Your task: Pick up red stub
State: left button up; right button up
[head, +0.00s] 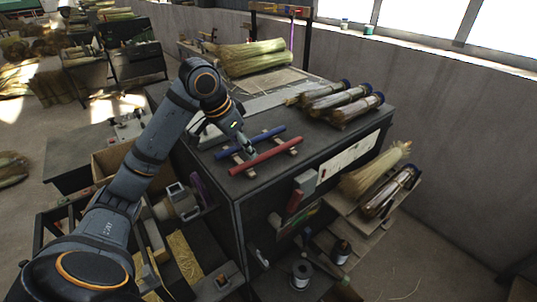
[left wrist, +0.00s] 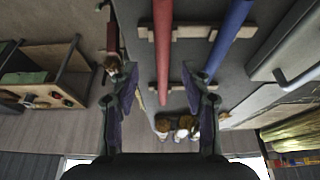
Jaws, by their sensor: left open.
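The red stub (head: 265,157) is a long red rod lying across two wooden rests on the dark bench top. A blue rod (head: 262,136) lies parallel behind it on the same rests. My left gripper (head: 247,147) is over the rods, pointing down, close to the red stub. In the left wrist view my left gripper (left wrist: 161,78) is open, with the red stub (left wrist: 162,40) showing between its fingers. The blue rod (left wrist: 228,38) lies to the right, outside the fingers. No contact with the red stub is visible. My right gripper is not in view.
Bundled brooms (head: 340,103) lie on the bench at the right, and a large straw bundle (head: 252,57) lies at the back. A grey metal piece (left wrist: 285,40) is beside the blue rod in the left wrist view. The bench front-left corner is bare.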

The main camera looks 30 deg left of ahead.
aim_at(250, 161)
pick_arm(q)
jog(key=shift+w+f+p, duration=0.55)
jog(key=shift+w+f, duration=0.3)
jog(key=shift+f, duration=0.1)
jog(key=shift+s+p+x, duration=0.25)
jog(key=shift+p+x, duration=0.35)
jog(key=shift+x, duration=0.55)
jog(key=shift+w+d+f, duration=0.1)
jog(key=shift+w+f, duration=0.1)
jog(key=shift+f, duration=0.5)
jog(key=c, duration=0.8)
grip_shut()
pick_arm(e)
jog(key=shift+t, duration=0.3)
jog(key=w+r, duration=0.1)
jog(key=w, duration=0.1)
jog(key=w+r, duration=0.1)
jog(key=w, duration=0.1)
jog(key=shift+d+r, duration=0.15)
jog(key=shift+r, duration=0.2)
